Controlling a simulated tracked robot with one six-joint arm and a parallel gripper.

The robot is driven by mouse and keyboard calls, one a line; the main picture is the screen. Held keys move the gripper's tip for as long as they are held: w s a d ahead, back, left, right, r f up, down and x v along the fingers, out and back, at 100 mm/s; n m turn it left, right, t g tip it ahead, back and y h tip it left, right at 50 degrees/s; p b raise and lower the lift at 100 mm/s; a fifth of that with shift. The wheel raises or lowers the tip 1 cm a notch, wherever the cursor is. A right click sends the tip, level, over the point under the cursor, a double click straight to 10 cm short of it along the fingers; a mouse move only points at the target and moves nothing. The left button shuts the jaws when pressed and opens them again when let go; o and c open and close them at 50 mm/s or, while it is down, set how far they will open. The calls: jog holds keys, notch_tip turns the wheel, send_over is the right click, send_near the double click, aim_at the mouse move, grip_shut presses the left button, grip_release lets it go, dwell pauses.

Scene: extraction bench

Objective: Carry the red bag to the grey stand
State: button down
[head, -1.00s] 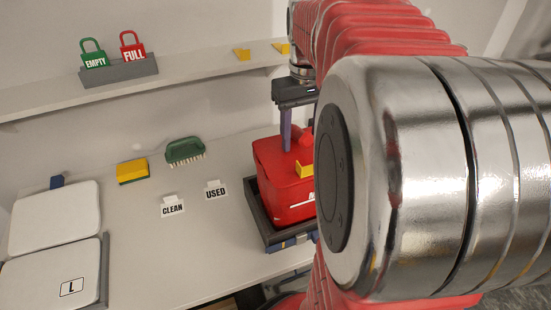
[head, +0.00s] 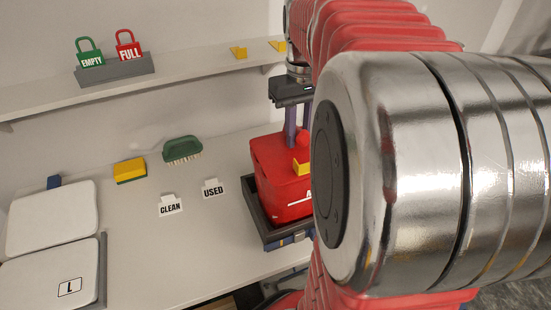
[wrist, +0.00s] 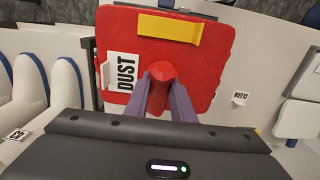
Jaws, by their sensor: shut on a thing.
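The red bag (head: 270,158) is a boxy red body with a yellow piece and a red knob on top. In the head view it sits in or just over a dark grey tray (head: 258,222), and my arm hides its right part. My gripper (head: 296,140) comes down from above. In the wrist view my gripper (wrist: 161,78) is shut on the bag's red knob, with the bag (wrist: 205,75) and its DUST label below. Whether the bag touches the tray floor is hidden. I cannot tell which thing is the grey stand.
A grey holder (head: 115,70) on the shelf bears a green EMPTY tag and a red FULL tag. CLEAN (head: 170,206) and USED (head: 213,188) signs, a green brush (head: 182,150) and a yellow sponge (head: 129,170) stand on the bench. White pads (head: 52,218) lie left.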

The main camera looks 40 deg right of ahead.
jog(key=shift+r, duration=0.2)
dwell(0.3)
jog(key=shift+r, duration=1.45)
